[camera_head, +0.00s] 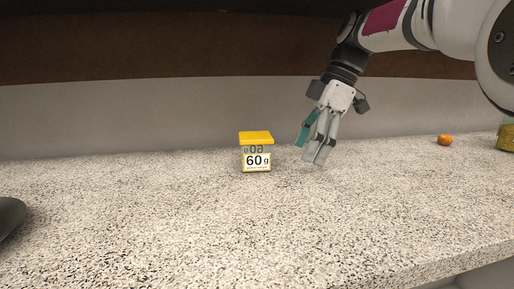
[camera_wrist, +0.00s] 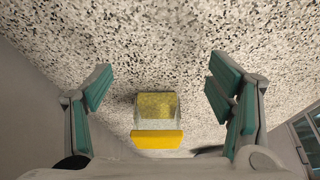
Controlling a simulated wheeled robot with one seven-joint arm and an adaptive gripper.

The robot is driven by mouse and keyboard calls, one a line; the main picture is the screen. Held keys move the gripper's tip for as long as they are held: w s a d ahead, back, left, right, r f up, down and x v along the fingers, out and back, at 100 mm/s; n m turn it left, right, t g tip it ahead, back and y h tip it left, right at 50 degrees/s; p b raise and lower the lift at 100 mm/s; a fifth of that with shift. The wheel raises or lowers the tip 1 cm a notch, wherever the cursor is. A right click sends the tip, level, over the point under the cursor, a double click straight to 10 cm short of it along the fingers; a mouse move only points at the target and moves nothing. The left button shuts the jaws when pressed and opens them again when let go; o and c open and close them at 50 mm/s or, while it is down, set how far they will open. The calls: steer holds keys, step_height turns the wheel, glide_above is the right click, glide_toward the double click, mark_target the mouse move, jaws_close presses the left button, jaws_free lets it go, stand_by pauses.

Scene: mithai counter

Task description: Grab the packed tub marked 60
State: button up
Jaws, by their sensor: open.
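The tub (camera_head: 256,152) has a yellow lid, clear sides and a white label reading "60 g". It stands upright on the speckled counter, near the middle of the head view. In the wrist view the tub (camera_wrist: 156,120) shows between my two fingers, with its yellow lid toward the bottom of the picture. My gripper (camera_head: 312,150) is open and empty, to the right of the tub and apart from it. In the wrist view my gripper's (camera_wrist: 161,84) teal-padded fingers stand wide apart on either side of the tub, touching nothing.
The speckled counter (camera_head: 180,220) is clear around the tub. A small orange round thing (camera_head: 444,140) and a yellowish container (camera_head: 506,137), cut by the frame edge, are at the far right. A dark rounded object (camera_head: 10,216) is at the left edge. A pale wall (camera_head: 120,118) stands behind.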

mark_target(256, 135)
steer(key=a, duration=0.2)
steer(key=a+b, duration=0.1)
steer(key=a, duration=0.1)
steer(key=a+b, duration=0.1)
steer(key=a, duration=0.1)
steer(key=shift+s+a+f, duration=0.1)
steer(key=shift+s+f, duration=0.05)
steer(key=shift+s, duration=0.2)
steer(key=a+b, duration=0.1)
steer(key=a, duration=0.1)
steer(key=s+a+b, duration=0.1)
steer(key=a, duration=0.2)
steer(key=shift+s+a, duration=0.1)
steer(key=shift+a, duration=0.25)
steer(key=shift+a+f+b, duration=0.15)
steer(key=shift+f+b, duration=0.3)
steer(key=shift+b, duration=0.2)
steer(key=shift+c, duration=0.2)
steer(key=c, duration=1.2)
